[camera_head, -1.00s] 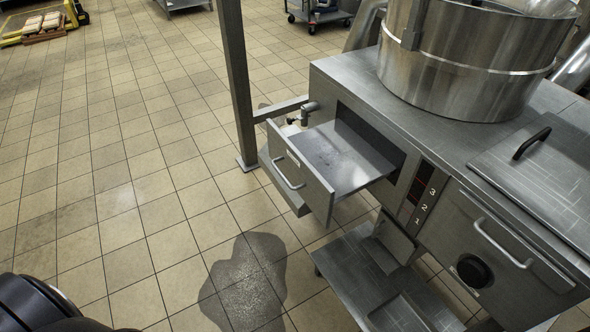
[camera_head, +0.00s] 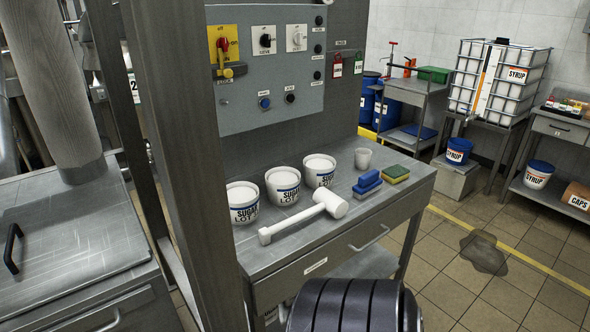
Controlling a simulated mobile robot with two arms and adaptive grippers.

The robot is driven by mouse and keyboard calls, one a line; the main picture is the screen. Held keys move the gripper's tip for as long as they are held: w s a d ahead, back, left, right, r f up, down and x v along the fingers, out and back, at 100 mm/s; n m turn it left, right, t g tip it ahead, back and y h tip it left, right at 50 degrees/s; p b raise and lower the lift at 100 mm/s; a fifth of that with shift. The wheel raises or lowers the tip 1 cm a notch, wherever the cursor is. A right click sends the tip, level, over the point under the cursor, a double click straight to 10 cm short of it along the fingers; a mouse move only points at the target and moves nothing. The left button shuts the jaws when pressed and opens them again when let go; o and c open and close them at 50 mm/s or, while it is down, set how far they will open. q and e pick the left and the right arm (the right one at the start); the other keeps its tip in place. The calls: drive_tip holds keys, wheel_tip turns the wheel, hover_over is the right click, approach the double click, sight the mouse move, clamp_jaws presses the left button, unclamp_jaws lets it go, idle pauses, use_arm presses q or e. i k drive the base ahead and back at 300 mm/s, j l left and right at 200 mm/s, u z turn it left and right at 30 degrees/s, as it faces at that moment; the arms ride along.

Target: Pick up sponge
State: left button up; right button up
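A sponge (camera_head: 396,174) with a green top and yellow underside lies on the steel worktable (camera_head: 290,252), near its right end. A blue brush-like block (camera_head: 367,184) lies just to its left. Neither of my grippers is in view. A dark ribbed part of my own arm shows at the bottom centre, in front of the table, with its gripper out of the picture.
Three white sugar tubs (camera_head: 283,186), a white mallet (camera_head: 308,215) and a small cup (camera_head: 363,158) share the tabletop. A steel post (camera_head: 190,150) stands left of the table. A wet patch (camera_head: 484,252) is on the floor at right.

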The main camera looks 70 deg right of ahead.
sight(393, 175)
drive_tip(key=z, duration=3)
drive_tip(key=u, duration=3)
drive_tip(key=z, duration=2.95)
drive_tip(key=i+z, duration=0.25)
drive_tip(key=z, duration=0.15)
